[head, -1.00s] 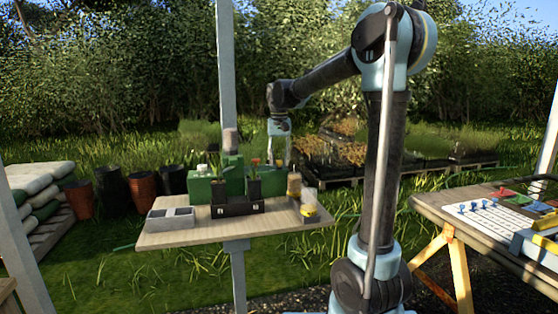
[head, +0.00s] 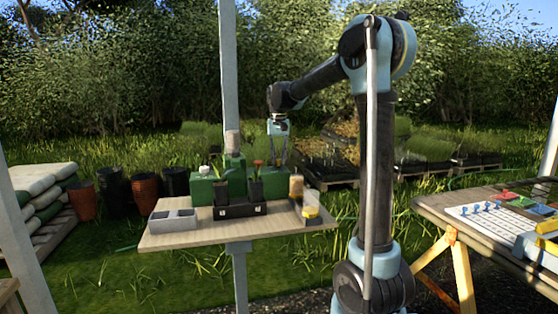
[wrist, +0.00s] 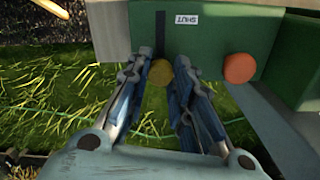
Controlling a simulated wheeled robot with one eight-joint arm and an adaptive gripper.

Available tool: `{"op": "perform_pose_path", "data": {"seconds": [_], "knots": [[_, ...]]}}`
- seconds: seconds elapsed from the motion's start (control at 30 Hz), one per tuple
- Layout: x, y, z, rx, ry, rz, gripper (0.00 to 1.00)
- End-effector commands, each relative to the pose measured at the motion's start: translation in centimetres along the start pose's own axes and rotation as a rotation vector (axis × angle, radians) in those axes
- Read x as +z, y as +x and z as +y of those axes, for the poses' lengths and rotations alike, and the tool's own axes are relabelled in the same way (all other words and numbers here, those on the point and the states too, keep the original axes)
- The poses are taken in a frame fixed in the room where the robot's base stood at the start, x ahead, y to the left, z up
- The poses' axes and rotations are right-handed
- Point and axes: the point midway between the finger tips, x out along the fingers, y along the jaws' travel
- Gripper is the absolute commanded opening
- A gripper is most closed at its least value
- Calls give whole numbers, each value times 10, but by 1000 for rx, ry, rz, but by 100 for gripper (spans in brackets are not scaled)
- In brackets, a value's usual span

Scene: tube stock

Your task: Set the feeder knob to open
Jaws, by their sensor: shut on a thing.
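The green feeder housing (wrist: 225,45) fills the top of the wrist view, with a black vertical strip (wrist: 160,32) and an upside-down label (wrist: 187,20) reading SHUT. A round yellow knob (wrist: 187,70) sits at the housing's lower edge. My gripper (wrist: 165,60) has its blue fingers at this knob, shut on it, with the right finger partly overlapping it. A round orange knob (wrist: 240,68) stands to the right, clear of the fingers. In the head view my gripper (head: 278,150) reaches down behind the green units (head: 203,190), so its hold is hidden there.
The wooden table (head: 165,238) carries a grey tray (head: 172,218), a black pot carrier (head: 238,211) and a yellow-banded jar (head: 311,211). A metal post (head: 227,70) rises near the gripper. Another table (head: 440,208) stands at right.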

Motion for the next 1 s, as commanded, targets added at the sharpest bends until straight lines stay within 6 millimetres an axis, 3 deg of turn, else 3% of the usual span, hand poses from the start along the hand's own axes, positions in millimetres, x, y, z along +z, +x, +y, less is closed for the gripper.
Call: {"op": "perform_pose_path", "data": {"seconds": [0.1,0.13,0.2,0.23,0.67,1.0], "knots": [[-5,-2,-1,-2,1,11,0],[-6,-2,-1,-2,1,12,23],[-6,-2,-1,-2,1,11,39],[-5,-2,-1,-2,1,10,43],[-3,-7,-1,-2,1,7,43],[-3,-61,0,-2,1,7,43]]}}
